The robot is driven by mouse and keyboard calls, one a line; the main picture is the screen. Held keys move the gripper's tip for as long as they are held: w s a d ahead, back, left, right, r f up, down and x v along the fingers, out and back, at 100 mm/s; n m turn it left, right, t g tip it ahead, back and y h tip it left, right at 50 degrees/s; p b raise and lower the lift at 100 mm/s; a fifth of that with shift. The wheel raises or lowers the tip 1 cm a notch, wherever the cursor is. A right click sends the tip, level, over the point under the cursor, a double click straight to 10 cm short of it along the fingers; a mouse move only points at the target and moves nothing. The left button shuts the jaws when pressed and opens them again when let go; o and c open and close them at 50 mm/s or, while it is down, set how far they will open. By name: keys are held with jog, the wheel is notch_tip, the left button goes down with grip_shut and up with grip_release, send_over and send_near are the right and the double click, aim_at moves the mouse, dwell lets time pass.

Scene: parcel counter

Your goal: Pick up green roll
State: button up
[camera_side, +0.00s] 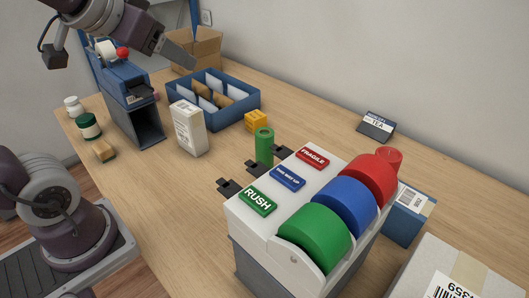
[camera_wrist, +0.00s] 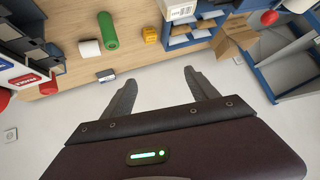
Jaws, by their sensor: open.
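A larger green roll (camera_side: 314,238) sits in the white dispenser (camera_side: 240,221) in line with the RUSH label. My gripper (camera_side: 188,62) is high at the upper left in the side view, well away from both green things. In the wrist view my gripper (camera_wrist: 162,80) has its two fingers spread with nothing between them.
Blue (camera_side: 346,207) and red (camera_side: 371,180) rolls share the dispenser. A white carton (camera_side: 188,128), yellow block (camera_side: 256,121) and blue divided tray (camera_side: 258,98) stand left of and behind the green cylinder.

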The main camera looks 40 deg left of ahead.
jog(key=w+a+r+t, duration=0.2)
jog(key=w+a+t, duration=0.1)
jog(key=w, duration=0.4)
jog(key=m+h, duration=0.7)
jog(key=h, duration=0.3)
send_over(256, 139)
jog(key=s, duration=0.2)
notch_tip(256, 139, down, 6)
jog(key=f, duration=1.9)
jog(key=shift+w+a+f, duration=0.1)
jog(key=shift+w+a, duration=0.15)
jog(key=shift+a, duration=0.15)
jog(key=shift+w+d+f, duration=0.1)
jog(key=shift+w+f, duration=0.1)
jog(key=shift+f, duration=0.05)
jog(key=x, duration=0.6)
jog(key=shift+w+r, duration=0.2)
jog(key=shift+w, duration=0.3)
grip_shut()
